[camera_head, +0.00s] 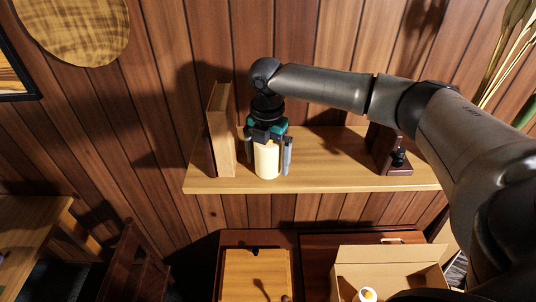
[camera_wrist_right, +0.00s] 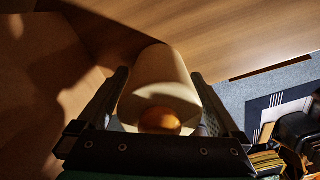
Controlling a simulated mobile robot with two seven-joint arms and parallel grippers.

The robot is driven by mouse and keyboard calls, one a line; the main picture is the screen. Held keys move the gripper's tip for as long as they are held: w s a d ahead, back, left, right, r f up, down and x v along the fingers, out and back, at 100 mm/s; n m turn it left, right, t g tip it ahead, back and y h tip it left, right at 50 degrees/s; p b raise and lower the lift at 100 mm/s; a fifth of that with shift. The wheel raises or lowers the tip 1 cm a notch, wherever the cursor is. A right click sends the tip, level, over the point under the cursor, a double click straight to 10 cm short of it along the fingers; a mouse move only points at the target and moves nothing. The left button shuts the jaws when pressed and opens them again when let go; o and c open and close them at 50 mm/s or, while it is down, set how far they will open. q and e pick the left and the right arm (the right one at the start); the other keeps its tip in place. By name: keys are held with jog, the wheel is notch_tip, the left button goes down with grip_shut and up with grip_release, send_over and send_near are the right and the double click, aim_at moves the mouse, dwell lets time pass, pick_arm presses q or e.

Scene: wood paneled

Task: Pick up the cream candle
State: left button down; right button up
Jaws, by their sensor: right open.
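The cream candle (camera_head: 267,160) stands upright on the wooden wall shelf (camera_head: 330,172), near the shelf's front edge in the head view. My right gripper (camera_head: 268,165) comes down over it from above, with one finger on each side. In the right wrist view the candle (camera_wrist_right: 160,85) lies between the two open fingers (camera_wrist_right: 160,100), with an orange-brown spot (camera_wrist_right: 160,121) at its near end. I cannot tell whether either finger touches the candle. My left gripper is not in view.
Books (camera_head: 222,130) stand upright just left of the candle, close to the gripper. A dark wooden bookend-like object (camera_head: 388,150) stands at the shelf's right end. The shelf between is clear. Below are a wooden board (camera_head: 256,275) and an open cardboard box (camera_head: 390,262).

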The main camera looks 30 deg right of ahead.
jog(key=shift+r, duration=0.1)
jog(key=c, duration=1.5)
